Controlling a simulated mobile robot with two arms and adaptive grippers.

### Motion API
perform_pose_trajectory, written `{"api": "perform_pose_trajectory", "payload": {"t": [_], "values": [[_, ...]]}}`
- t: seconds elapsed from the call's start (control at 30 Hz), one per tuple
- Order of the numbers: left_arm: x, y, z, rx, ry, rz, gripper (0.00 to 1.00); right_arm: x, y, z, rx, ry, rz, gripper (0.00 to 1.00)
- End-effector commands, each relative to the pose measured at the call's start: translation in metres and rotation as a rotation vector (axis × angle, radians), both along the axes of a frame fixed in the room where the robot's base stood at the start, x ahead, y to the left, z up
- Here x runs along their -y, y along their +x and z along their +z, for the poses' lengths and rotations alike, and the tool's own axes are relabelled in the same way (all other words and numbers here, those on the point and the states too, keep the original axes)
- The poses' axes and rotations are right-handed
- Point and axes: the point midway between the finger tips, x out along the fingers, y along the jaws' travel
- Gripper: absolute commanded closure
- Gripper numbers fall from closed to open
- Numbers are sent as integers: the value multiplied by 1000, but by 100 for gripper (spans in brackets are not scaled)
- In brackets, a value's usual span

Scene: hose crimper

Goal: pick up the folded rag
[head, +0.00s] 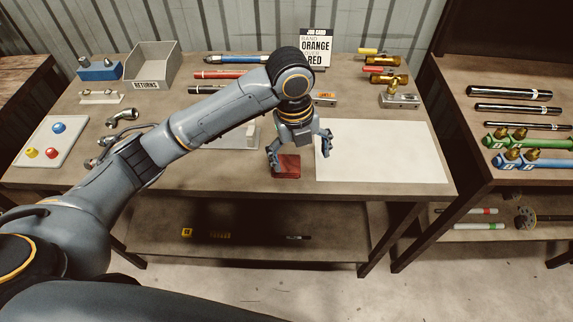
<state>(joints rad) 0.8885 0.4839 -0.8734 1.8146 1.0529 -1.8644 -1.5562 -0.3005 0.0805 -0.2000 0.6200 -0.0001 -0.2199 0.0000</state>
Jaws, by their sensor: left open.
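A folded red rag (287,167) lies flat on the workbench, near its front edge and left of the white mat. My left gripper (299,152) is open and points down at the rag. Its left finger overlaps the rag's left edge in the head view, and its right finger is over the mat's left edge. I cannot tell how high the fingertips are above the rag or whether they touch it. Part of the rag's back edge is hidden by the gripper. My right gripper is not in view.
The white mat (385,150) is bare. A tray (50,142) with coloured caps is at the left. A second bench (500,80) with hoses is at the right.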

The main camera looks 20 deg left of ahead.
Motion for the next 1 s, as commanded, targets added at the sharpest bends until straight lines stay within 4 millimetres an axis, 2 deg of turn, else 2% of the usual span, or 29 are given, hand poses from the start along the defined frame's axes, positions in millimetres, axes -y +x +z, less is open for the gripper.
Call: {"api": "perform_pose_trajectory", "payload": {"t": [0.03,0.2,0.37,0.47,0.8,1.0], "values": [[-11,11,16,6,34,-59,8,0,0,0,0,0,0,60],[-36,28,52,-13,100,-228,8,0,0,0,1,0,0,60],[-46,32,64,-27,120,-290,8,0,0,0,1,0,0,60],[-47,32,56,-29,120,-299,8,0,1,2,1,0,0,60],[-46,32,-6,-28,119,-297,8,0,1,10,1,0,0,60],[-46,32,-21,-26,119,-296,8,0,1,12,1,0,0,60]]}}
